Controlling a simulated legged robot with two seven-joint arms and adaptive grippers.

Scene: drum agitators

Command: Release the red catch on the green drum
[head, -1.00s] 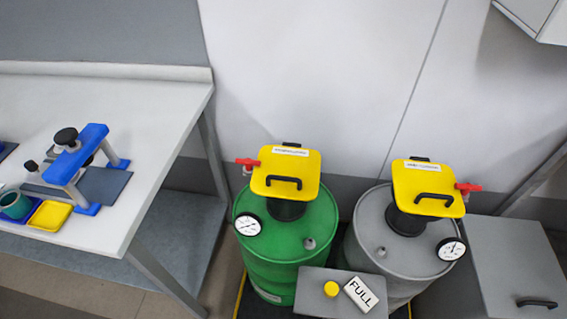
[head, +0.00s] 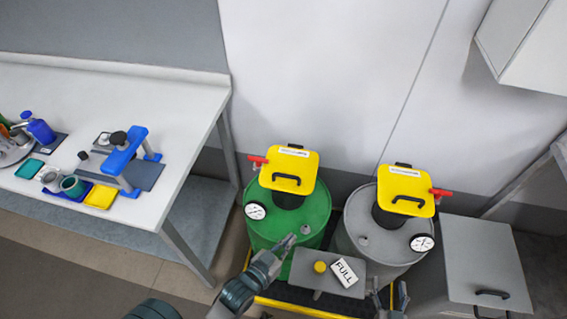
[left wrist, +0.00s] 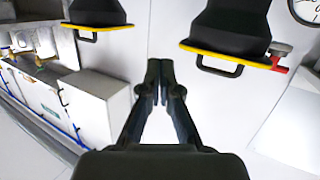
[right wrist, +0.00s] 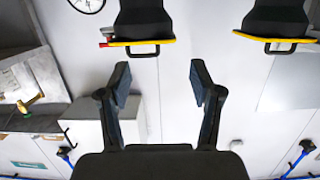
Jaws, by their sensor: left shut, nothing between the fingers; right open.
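The green drum (head: 262,228) stands left of the grey drum, with a tilted yellow lid (head: 289,170) on a black neck. Its red catch (head: 257,160) sticks out at the lid's left edge. In the left wrist view, which looks upside down, the red catch (left wrist: 279,67) shows at the right of the lid. My left gripper (head: 287,242) is shut and empty in front of the green drum, below and right of the catch, apart from it. My right gripper (head: 391,293) is open and empty in front of the grey drum; it also shows in the right wrist view (right wrist: 160,85).
The grey drum (head: 352,230) has its own yellow lid (head: 407,188) and red catch (head: 441,192). A grey box (head: 309,268) with a yellow button and a FULL sign (head: 344,272) stands in front. A white bench (head: 190,115) is at left, a grey cabinet (head: 480,255) at right.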

